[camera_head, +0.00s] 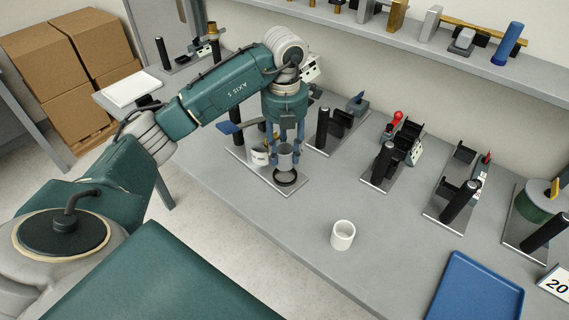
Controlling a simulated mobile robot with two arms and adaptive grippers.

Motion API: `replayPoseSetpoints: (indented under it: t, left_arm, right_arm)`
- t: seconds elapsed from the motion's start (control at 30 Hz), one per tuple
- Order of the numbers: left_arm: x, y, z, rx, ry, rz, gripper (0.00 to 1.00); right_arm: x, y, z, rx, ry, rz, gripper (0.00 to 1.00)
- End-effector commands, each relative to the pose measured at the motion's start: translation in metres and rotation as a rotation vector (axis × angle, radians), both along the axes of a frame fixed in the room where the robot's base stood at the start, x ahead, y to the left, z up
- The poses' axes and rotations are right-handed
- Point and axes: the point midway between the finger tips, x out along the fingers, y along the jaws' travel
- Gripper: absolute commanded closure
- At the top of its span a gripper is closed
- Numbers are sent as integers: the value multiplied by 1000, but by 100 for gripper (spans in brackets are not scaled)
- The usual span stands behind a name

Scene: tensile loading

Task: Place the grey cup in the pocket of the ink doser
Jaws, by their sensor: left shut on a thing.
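My left gripper (285,145) points down with blue fingers shut on the grey cup (285,159). The cup is upright, right above or at a black ring (285,178) on a grey base plate (263,176); whether it touches the ring I cannot tell. This station, which looks like the ink doser, has a blue part at its left and a small white piece (260,156) beside the cup. The gripper and arm hide part of its back. My right gripper is not in view.
A white cup (343,235) stands alone at the table's front edge. A blue tray (476,287) lies at the lower right. Other stations with black posts, such as one (383,162), line the table's back. A shelf (430,50) runs above. The table between cup and stations is clear.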

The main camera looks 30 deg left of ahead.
Motion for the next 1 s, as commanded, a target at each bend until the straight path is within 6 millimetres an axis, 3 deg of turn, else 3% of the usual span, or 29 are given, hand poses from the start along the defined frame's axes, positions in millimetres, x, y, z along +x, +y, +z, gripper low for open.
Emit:
replayPoseSetpoints:
  t: [0.23, 0.43, 0.83, 0.87, 0.9, 1.0]
  left_arm:
    - [-1, 0, -18, 0, 3, -1, 86]
    - [-1, -1, -47, 0, 3, -1, 86]
    - [0, 0, -55, 0, -1, -1, 86]
    - [0, 0, -54, 0, -1, -1, 60]
    - [0, 0, -54, 0, -1, -1, 56]
    - [0, 0, -54, 0, 0, -1, 56]
  right_arm:
    - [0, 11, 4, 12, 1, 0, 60]
    - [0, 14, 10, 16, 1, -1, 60]
    - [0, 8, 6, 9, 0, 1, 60]
    - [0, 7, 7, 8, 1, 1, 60]
    - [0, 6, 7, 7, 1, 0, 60]
    - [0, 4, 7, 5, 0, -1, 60]
